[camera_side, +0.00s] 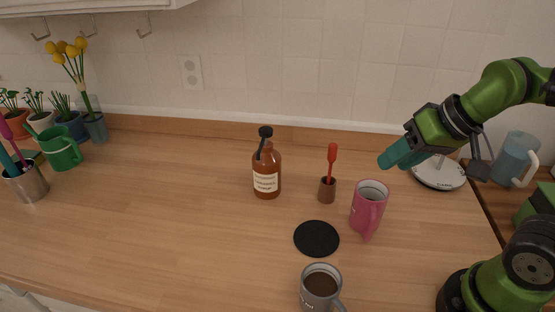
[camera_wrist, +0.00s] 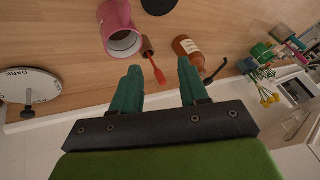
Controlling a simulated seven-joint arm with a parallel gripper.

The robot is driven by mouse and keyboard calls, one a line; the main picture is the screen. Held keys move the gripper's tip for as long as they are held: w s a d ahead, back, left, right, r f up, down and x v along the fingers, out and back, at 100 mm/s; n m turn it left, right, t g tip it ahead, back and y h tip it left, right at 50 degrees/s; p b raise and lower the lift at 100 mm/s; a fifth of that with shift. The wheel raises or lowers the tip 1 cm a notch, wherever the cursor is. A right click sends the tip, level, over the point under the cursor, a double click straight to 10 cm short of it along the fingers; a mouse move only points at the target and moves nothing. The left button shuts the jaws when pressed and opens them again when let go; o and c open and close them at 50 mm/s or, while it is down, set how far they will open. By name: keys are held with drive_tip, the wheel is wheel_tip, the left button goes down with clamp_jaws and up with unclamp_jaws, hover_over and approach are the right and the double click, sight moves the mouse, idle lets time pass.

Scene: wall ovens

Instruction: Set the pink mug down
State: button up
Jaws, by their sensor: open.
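The pink mug (camera_side: 369,208) stands upright on the wooden counter, right of a round black coaster (camera_side: 317,239) and not on it. My gripper (camera_side: 392,160) is in the air above and to the right of the mug, apart from it. In the wrist view the pink mug (camera_wrist: 120,30) is beyond the left finger, its open mouth toward the camera. My gripper (camera_wrist: 159,80) is open there, with two teal fingers spread and nothing between them. The black coaster (camera_wrist: 159,4) is partly cut off by the top edge of the wrist view.
A brown pot with a red utensil (camera_side: 328,187) stands just left of the mug. A brown bottle (camera_side: 266,170) is farther left. A grey mug with dark contents (camera_side: 320,288) stands in front of the coaster. A white kitchen scale (camera_side: 440,174) is at the back right. The counter's left middle is clear.

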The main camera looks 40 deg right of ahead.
wheel_tip(320, 180, down, 4)
drive_tip(key=w+a+g+h, duration=0.1)
drive_tip(key=w+g, duration=0.1)
drive_tip(key=g, duration=0.2)
drive_tip(key=m+g+h, duration=0.1)
drive_tip(key=m+g, duration=0.1)
drive_tip(key=m, duration=0.1)
approach(368, 238)
drive_tip(key=f, duration=0.8)
drive_tip(key=shift+w+d+f, duration=0.1)
drive_tip(key=shift+w+d, duration=0.1)
drive_tip(key=shift+w, duration=0.05)
clamp_jaws()
idle(0.8)
